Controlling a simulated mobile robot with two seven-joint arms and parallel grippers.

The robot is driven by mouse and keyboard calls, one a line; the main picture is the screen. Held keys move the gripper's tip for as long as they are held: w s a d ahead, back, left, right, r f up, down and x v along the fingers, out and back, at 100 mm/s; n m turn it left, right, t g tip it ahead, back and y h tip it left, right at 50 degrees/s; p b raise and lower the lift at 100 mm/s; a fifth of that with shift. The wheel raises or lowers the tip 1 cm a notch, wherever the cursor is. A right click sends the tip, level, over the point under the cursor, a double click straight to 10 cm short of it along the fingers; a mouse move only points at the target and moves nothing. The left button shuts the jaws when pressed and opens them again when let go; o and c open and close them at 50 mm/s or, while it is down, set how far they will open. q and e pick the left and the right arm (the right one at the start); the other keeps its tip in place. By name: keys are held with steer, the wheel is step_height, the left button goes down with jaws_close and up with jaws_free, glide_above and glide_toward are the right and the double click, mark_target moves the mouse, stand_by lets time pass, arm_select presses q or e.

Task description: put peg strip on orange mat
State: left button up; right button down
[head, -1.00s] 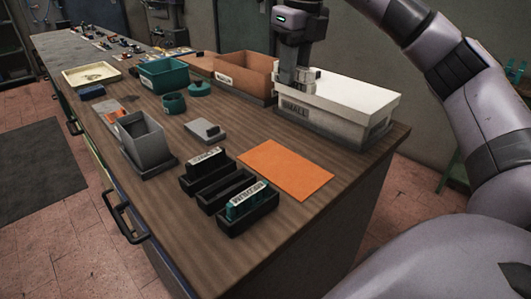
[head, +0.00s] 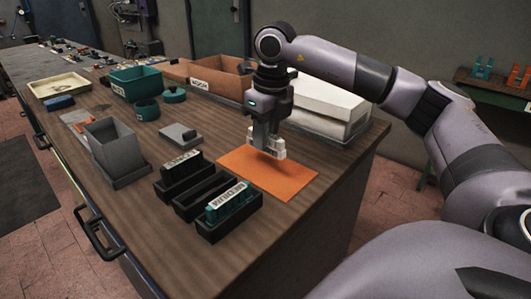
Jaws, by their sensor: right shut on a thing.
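My right gripper (head: 267,150) is above the back part of the flat orange mat (head: 280,183), pointing down. It is shut on a small pale grey piece (head: 279,150), likely the peg strip. Its shape is partly hidden by the fingers, and I cannot tell whether it touches the mat. The mat lies bare otherwise, near the table's right edge. My left gripper is not in the head view.
Left of the mat stand black holders: one with a black labelled block (head: 181,172), an empty middle one (head: 203,195), and one with a teal labelled block (head: 228,203). Behind are a white box (head: 326,103), an orange-brown bin (head: 216,75) and a teal bin (head: 136,82).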

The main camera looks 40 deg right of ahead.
mark_target(266, 152)
steer(key=shift+f, duration=2.1)
steer(key=shift+f, duration=0.15)
steer(key=c, duration=1)
jaws_free()
steer(key=shift+o, duration=0.2)
steer(key=shift+r, duration=0.3)
steer(key=r, duration=0.4)
steer(key=s+r, duration=0.1)
steer(key=r, duration=0.6)
steer(key=shift+s+r+p, duration=0.25)
steer(key=shift+r+p, duration=0.05)
steer(key=shift+p, duration=0.05)
